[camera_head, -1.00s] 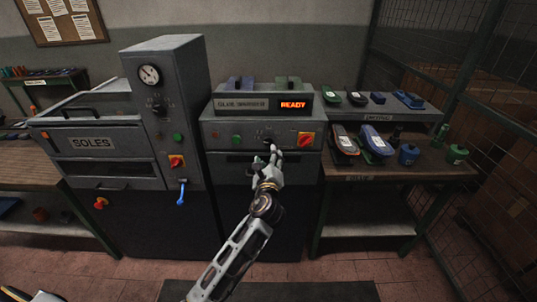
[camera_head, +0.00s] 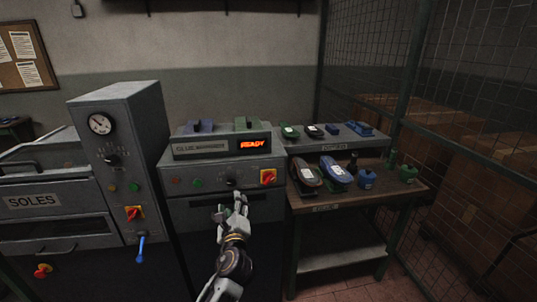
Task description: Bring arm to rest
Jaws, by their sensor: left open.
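My left gripper (camera_head: 231,207) is open and empty. It shows in front of the glue warmer (camera_head: 184,212), a grey machine with a lit "READY" display (camera_head: 253,144). The fingertips point up, just below the round black knob (camera_head: 231,181) on the warmer's front panel. I cannot tell whether they touch the panel. The arm comes up from the bottom of the picture. My right gripper is out of view.
The grey SOLES press (camera_head: 122,160) with a gauge and a blue-handled lever (camera_head: 141,247) stands to the left. A bench (camera_head: 340,206) with shoes and blue and green containers is to the right. A wire mesh cage (camera_head: 470,110) closes the far right.

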